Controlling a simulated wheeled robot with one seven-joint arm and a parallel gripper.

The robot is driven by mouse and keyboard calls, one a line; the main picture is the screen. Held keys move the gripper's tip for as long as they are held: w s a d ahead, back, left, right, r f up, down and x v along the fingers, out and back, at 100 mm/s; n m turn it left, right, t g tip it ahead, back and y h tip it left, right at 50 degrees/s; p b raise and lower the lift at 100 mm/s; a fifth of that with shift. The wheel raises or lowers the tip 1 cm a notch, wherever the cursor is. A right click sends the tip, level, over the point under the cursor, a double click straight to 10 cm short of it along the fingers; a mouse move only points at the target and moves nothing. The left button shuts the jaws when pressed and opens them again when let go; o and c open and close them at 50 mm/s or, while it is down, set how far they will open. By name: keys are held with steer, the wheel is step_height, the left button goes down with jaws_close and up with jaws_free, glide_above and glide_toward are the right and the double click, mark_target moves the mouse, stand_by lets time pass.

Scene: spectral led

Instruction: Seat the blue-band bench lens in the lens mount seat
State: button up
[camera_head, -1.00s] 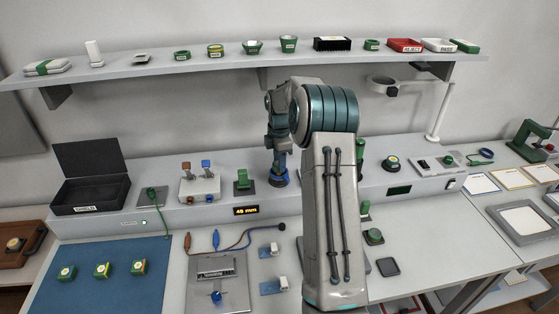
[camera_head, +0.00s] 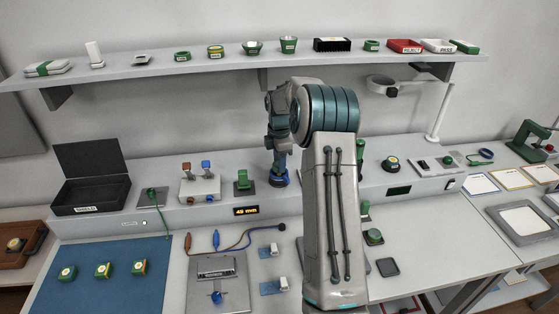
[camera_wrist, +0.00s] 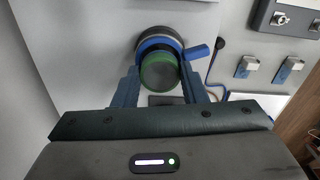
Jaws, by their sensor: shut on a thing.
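My gripper (camera_head: 278,168) points down over the raised back ledge, left of my large arm link. In the wrist view its two fingers (camera_wrist: 161,72) are shut on a round green-rimmed lens (camera_wrist: 161,74) with a greenish face. A blue ring with a blue side handle (camera_wrist: 198,51) surrounds the far side of the lens, with a dark round base (camera_wrist: 150,33) beyond it. The head view shows blue and dark parts (camera_head: 278,182) under the fingertips. I cannot tell how much blue belongs to the lens or the mount seat, or whether the lens rests fully in it.
A green block on a dark plate (camera_head: 243,182) and a lever box (camera_head: 200,187) stand left on the ledge. An amber display (camera_head: 246,211) sits on the ledge front. A shelf (camera_head: 160,68) with several small parts runs above. My arm hides the ledge to the right.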

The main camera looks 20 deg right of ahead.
steer(key=shift+f, duration=0.15)
stand_by(0.3)
steer(key=shift+f+b, duration=0.35)
steer(key=shift+f, duration=0.1)
steer(key=o, duration=1.1)
steer(key=shift+r, duration=0.1)
steer(key=shift+r, duration=0.4)
step_height(320, 180, up, 3)
steer(key=shift+f+b, duration=0.1)
steer(key=shift+b, duration=0.6)
steer(key=s+d+r+b, duration=0.1)
steer(key=s+d+r, duration=0.2)
steer(key=s+d, duration=0.1)
steer(key=s+d+r+b, duration=0.1)
steer(key=s+d+r, duration=0.3)
steer(key=shift+s+r+b, duration=0.2)
steer(key=shift+s+b, duration=0.1)
steer(key=shift+b, duration=0.1)
